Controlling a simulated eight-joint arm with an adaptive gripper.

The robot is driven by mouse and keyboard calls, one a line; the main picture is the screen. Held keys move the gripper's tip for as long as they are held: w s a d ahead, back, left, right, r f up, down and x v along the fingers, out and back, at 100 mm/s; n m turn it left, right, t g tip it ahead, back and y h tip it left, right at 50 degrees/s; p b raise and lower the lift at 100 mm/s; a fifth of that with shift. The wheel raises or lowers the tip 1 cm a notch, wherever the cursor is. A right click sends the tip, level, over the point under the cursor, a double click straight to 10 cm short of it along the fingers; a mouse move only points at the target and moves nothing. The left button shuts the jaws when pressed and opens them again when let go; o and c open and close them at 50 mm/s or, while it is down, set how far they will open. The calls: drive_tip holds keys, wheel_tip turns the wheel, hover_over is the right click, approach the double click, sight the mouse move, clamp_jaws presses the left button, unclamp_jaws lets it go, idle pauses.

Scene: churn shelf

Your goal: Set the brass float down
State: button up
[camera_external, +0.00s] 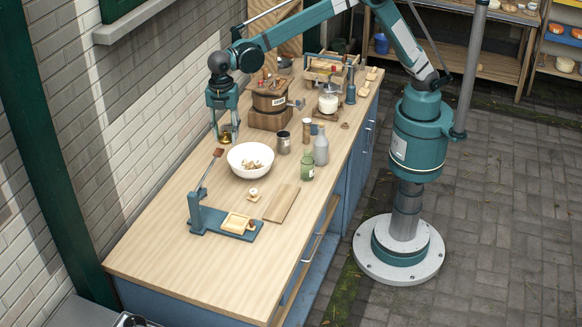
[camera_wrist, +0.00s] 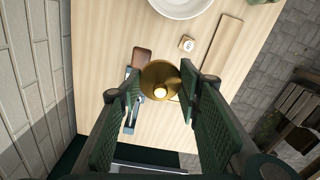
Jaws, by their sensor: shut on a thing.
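The brass float (camera_wrist: 160,80) is a round golden piece with a bright spot on it, between the fingers of my gripper (camera_wrist: 160,90) in the wrist view. The gripper is shut on it. In the external view my gripper (camera_external: 226,128) points down by the wall-side edge of the wooden counter (camera_external: 170,250), left of the wooden churn box. The float shows there only as a small, dark golden shape low between the fingers. I cannot tell whether it touches the counter.
A white bowl (camera_external: 240,165), a dark metal tin (camera_external: 283,143), a grey bottle (camera_external: 321,150) and a green jar (camera_external: 307,168) stand nearby. The churn box (camera_external: 268,102) is close on the right. A teal lever press (camera_external: 212,220) stands nearer the front. The counter's front end is bare.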

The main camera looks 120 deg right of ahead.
drive_tip(key=s+d+m+b, duration=0.1)
drive_tip(key=s+d+m, duration=0.15)
drive_tip(key=d, duration=1.55)
drive_tip(key=s+d+m+b, duration=0.1)
drive_tip(key=s+d+m, duration=0.15)
drive_tip(key=d, duration=1.45)
wheel_tip(320, 180, down, 18)
drive_tip(key=s+d, duration=0.1)
drive_tip(key=shift+n, duration=0.3)
drive_tip(key=shift+f, duration=3.15)
drive_tip(key=shift+f, duration=0.1)
drive_tip(key=shift+f, duration=1.75)
drive_tip(key=shift+f, duration=0.15)
